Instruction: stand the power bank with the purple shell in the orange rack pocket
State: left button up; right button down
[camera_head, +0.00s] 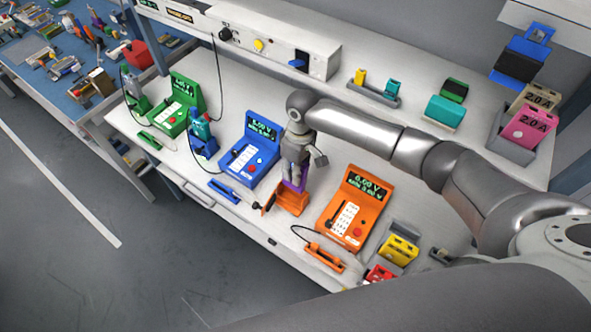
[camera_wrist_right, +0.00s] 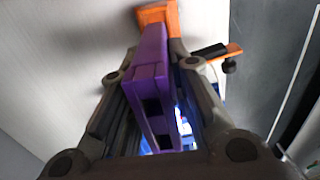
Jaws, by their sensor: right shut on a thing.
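The power bank with the purple shell (camera_head: 297,180) is between the fingers of my right gripper (camera_head: 302,166), which points down over the front of the bench. In the right wrist view the purple power bank (camera_wrist_right: 150,75) is long and boxy, with dark openings on its near end, and my right gripper (camera_wrist_right: 152,58) is shut on it. The orange rack pocket (camera_head: 291,203) stands directly below. It also shows in the right wrist view (camera_wrist_right: 158,14), at the bank's far end. I cannot tell how far the bank's lower end is inside the pocket. My left gripper is not in view.
A blue meter (camera_head: 248,152) stands left of the orange rack and an orange meter (camera_head: 353,212) right of it. An orange probe (camera_head: 325,257) lies in front. A green meter (camera_head: 180,105) is further left. Yellow (camera_head: 399,249) and red (camera_head: 380,273) blocks stand at right.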

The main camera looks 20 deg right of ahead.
jog(key=shift+r+p, duration=0.1)
jog(key=shift+p, duration=0.25)
jog(key=shift+s+a+f+b, duration=0.15)
jog(key=shift+f+b, duration=0.45)
jog(key=shift+f, duration=0.85)
jog(key=shift+s+a+f+b, duration=0.15)
jog(key=shift+f+b, duration=0.45)
jog(key=shift+f, duration=0.8)
jog(key=c, duration=1.2)
grip_release()
jog(key=shift+w, duration=0.1)
jog(key=shift+c, duration=0.2)
jog(key=r, duration=0.4)
jog(key=d+r, duration=0.1)
jog(key=r, duration=0.3)
jog(key=w+r, duration=0.1)
jog(key=r, duration=0.3)
jog(key=shift+d, duration=0.15)
jog(key=shift+s, duration=0.1)
